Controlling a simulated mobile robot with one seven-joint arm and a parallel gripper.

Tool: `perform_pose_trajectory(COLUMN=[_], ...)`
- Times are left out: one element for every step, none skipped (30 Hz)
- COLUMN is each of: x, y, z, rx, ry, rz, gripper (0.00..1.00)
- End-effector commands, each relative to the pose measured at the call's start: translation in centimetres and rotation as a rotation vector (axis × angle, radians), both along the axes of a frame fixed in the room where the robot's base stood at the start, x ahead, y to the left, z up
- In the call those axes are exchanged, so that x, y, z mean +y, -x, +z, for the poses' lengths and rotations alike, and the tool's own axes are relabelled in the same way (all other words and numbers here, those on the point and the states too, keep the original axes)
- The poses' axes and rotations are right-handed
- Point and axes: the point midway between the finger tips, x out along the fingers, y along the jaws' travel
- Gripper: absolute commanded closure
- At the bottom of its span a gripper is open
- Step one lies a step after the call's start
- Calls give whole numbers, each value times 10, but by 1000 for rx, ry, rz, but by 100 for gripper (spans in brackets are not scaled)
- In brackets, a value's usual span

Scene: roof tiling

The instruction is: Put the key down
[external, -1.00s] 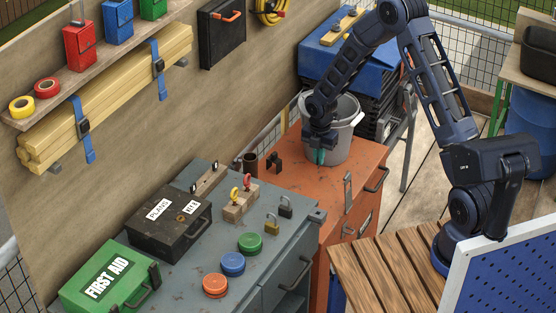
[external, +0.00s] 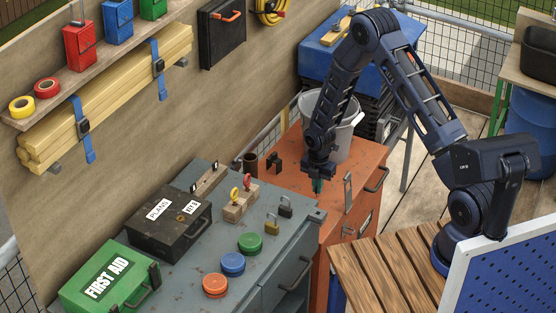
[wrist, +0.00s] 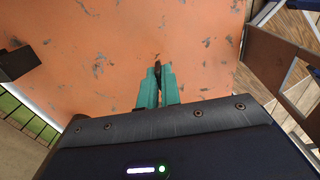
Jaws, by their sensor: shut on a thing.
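My gripper (external: 317,186) has teal fingers and hangs, pointing down, over the orange cabinet top (external: 290,153) in front of the grey bucket. In the wrist view the fingers (wrist: 157,80) are shut on a small dark thing, the key (wrist: 158,70), whose tip shows between them. Most of the key is hidden by the fingers, and it cannot be made out in the external view. The worn orange surface lies below; I cannot tell whether the key touches it.
A grey bucket (external: 347,140) stands behind my gripper. The grey workbench (external: 196,255) at left holds a wooden block (external: 240,207) with yellow and red keys, padlocks (external: 271,227) and a black case (external: 170,233). Orange surface around the fingertips is clear.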

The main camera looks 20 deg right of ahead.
Motion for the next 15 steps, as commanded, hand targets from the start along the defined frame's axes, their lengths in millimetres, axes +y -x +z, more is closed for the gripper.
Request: perform_pose_trajectory(x=[0, 0, 0, 0, 0, 0, 0, 0, 0, 0, 0, 0, 0, 0, 0], y=[0, 0, 0, 0, 0, 0, 0, 0, 0, 0, 0, 0, 0, 0, 0], z=[0, 1, 1, 1, 1, 0, 0, -1, -2, -2, -2, -2, -2, -2, -2], rx=[-1, -1, -1, 0, 0, 0, 0, 0, 0, 0, 0, 0, 0, 0, 0], ry=[-1, -1, -1, 0, 0, 0, 0, 0, 0, 0, 0, 0, 0, 0, 0], rz=[0, 0, 0, 0, 0, 0, 0, 0, 0, 0, 0, 0, 0, 0, 0], gripper=[100, 100, 100, 100, 100, 100, 100, 100, 100, 93, 87, 79, 73, 73, 73])
